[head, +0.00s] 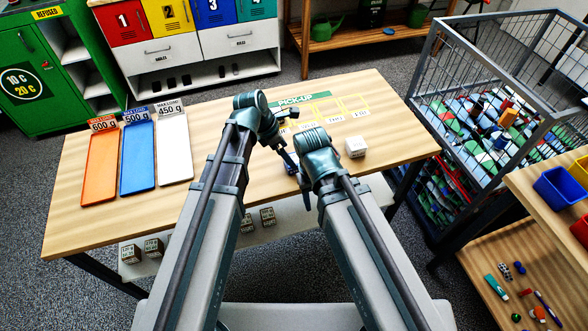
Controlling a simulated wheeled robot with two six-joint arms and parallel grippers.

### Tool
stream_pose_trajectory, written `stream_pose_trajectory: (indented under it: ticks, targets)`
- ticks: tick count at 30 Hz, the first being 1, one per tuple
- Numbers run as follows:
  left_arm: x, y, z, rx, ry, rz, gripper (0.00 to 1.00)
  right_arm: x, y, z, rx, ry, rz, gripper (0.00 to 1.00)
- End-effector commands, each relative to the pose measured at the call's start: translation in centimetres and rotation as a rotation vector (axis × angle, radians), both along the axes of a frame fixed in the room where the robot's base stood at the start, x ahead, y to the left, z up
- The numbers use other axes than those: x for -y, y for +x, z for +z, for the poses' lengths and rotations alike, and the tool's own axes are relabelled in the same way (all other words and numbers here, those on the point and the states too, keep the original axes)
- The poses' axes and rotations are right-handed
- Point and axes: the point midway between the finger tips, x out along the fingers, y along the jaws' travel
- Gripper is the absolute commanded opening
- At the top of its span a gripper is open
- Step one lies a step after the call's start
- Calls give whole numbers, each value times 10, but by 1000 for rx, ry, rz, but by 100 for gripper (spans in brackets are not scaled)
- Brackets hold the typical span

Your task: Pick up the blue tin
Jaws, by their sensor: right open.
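No blue tin can be clearly made out in the head view. A small dark blue patch (304,186) shows just left of my right forearm; I cannot tell if it is the tin or part of my gripper. My right gripper (291,163) is open, low over the table between the two forearms and partly hidden. My left arm reaches over the table from the left; its fingers are too small and overlapped to read. The yellow-outlined pick-up area (322,108) lies at the back of the wooden table (225,110).
Orange (101,168), blue (137,158) and white (174,152) trays with weight labels lie at the table's left. A white cube (356,147) stands right of my arms. A wire cage (480,110) full of items and a shelf unit (535,185) stand at the right.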

Motion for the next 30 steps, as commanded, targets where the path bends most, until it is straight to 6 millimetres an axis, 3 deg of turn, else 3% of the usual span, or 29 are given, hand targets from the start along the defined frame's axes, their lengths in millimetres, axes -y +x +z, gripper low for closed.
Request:
stream_pose_trajectory:
  ticks: [8, 21, 29, 30]
  targets:
    - [2, 1, -6, 0, 0, 0, 100, 0, 0, -6, 0, 0, 0, 50]
    - [22, 8, -50, -1, 0, 0, 100, 0, 0, -50, 0, 0, 0, 50]
    - [23, 8, -49, 0, 0, 1, 100, 0, 0, -49, 0, 0, 0, 50]
    - [23, 8, -49, 0, 0, 1, 96, 0, 0, -49, 0, 0, 0, 50]
